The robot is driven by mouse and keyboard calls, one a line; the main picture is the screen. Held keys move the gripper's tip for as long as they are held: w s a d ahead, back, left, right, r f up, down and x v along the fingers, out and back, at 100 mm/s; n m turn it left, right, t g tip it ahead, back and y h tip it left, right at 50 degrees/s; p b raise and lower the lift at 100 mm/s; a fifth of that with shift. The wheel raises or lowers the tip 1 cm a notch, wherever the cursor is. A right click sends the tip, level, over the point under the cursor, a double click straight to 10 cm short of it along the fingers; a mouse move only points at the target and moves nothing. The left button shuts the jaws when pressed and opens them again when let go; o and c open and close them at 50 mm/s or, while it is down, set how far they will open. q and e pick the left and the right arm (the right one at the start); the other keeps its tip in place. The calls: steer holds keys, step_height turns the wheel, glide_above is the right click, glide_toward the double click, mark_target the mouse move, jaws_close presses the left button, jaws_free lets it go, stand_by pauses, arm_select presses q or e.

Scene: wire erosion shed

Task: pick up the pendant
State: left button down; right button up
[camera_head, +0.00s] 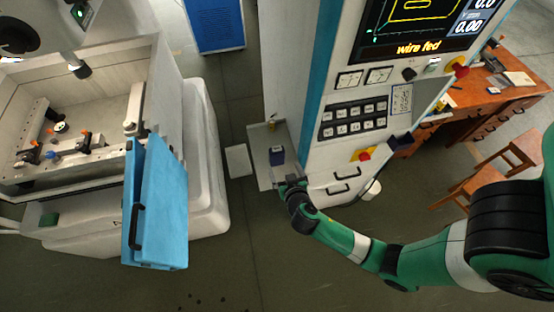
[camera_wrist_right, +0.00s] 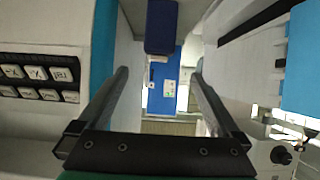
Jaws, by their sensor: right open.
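The small dark blue block that I take to be the pendant (camera_head: 277,155) stands on a pale shelf (camera_head: 262,172) at the control cabinet's left side. In the right wrist view, a dark blue block (camera_wrist_right: 161,27), apparently the same thing, is at the top centre, beyond the fingertips. My right gripper (camera_head: 288,184) is at the shelf's front edge, just short of the block. In the wrist view its two fingers (camera_wrist_right: 160,76) are wide apart with nothing between them. My left gripper is not in view.
The control cabinet (camera_head: 315,170) stands close right of the shelf. A white machine with an open blue door (camera_head: 160,205) stands at the left. A blue cabinet (camera_head: 215,25) is at the back. A wooden desk (camera_head: 480,95) and chair (camera_head: 480,170) are at the right.

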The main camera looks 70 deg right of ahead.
mark_target(278, 151)
steer(key=shift+d+r+b+x, duration=0.15)
steer(key=shift+b+x, duration=0.85)
steer(key=shift+x, duration=1.95)
steer(key=shift+d+r+b+x, duration=0.1)
steer(key=shift+b+x, duration=0.9)
steer(key=shift+x, duration=1.9)
jaws_close()
